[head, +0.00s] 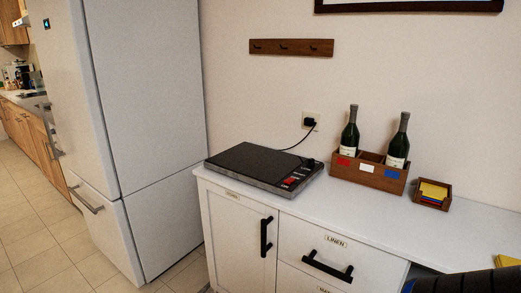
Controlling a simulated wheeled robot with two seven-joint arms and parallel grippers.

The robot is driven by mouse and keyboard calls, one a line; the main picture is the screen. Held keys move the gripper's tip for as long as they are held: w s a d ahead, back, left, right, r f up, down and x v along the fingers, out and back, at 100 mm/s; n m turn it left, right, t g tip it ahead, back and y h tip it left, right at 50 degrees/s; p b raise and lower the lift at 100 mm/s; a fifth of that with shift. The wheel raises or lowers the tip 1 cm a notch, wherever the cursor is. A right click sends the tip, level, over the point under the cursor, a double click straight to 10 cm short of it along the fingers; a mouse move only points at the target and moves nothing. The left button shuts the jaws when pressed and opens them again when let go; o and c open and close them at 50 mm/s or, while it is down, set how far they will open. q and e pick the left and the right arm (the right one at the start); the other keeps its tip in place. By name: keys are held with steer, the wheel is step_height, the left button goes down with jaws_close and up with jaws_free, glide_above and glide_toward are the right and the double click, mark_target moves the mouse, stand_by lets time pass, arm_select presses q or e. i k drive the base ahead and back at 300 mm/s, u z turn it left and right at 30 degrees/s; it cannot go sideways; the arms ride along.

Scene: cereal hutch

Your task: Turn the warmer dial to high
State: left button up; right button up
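The warmer (258,164) is a flat black plate with a grey rim. It lies on the left end of the white hutch top. Its right side carries a control strip with a red part (291,181) near the front and a small dark round shape (311,162) farther back, which may be the dial. The dial's setting is too small to read. Neither gripper shows. A dark arm part of mine enters at the bottom right corner.
A black cord runs to a wall outlet (310,121). A wooden crate (342,171) with two bottles stands right of the warmer, then a small wooden holder (433,194) with yellow paper. Handles (328,266) stick out in front. A fridge (150,90) stands left.

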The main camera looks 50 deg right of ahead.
mark_target(311, 161)
steer(key=z, duration=0.35)
steer(key=i, duration=1)
steer(key=z, duration=0.85)
